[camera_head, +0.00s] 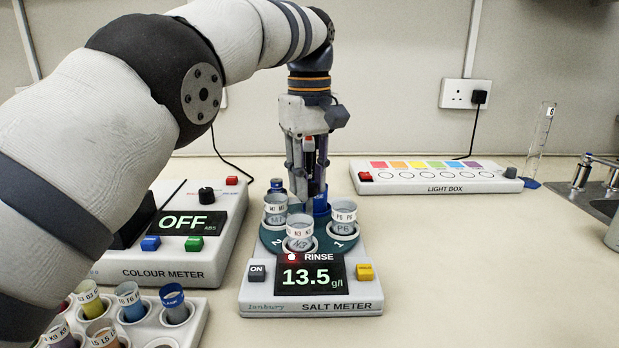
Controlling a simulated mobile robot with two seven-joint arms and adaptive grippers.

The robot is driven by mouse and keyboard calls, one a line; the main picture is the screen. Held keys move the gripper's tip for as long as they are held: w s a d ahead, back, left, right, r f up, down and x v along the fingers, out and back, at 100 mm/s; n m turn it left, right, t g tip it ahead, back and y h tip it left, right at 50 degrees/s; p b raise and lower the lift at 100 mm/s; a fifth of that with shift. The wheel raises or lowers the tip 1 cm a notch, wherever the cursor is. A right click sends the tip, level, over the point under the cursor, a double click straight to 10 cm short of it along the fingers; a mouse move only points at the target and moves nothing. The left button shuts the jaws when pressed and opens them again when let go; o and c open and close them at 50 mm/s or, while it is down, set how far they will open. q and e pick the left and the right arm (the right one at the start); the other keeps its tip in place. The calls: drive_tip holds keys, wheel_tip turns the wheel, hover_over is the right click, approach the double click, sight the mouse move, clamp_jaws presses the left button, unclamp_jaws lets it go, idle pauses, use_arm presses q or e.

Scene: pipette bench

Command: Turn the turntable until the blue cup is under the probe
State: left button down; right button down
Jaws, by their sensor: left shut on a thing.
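The salt meter (312,308) stands at the middle of the bench and carries a dark green turntable (268,240). White-banded cups M7 (275,209), N3 (299,233) and P6 (343,216) sit in it, N3 at the front. A blue cup-like thing (321,205) shows at the back of the turntable, partly hidden. My left gripper (307,190) points down over the turntable's middle and back. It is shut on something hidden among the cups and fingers. A dark upright part with a red top (309,146), perhaps the probe, shows behind the fingers. My right gripper is out of view.
The meter display (310,275) reads 13.5 g/l, with a red RINSE light above. The colour meter (165,262) reads OFF at left. A cup rack (193,325) is front left. A light box (435,187) and cylinder (540,140) stand back right. The right bench is clear.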

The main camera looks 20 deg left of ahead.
use_arm(q)
drive_tip(key=shift+n, duration=1.5)
drive_tip(key=c, duration=1.3)
unclamp_jaws()
drive_tip(key=shift+c, duration=0.2)
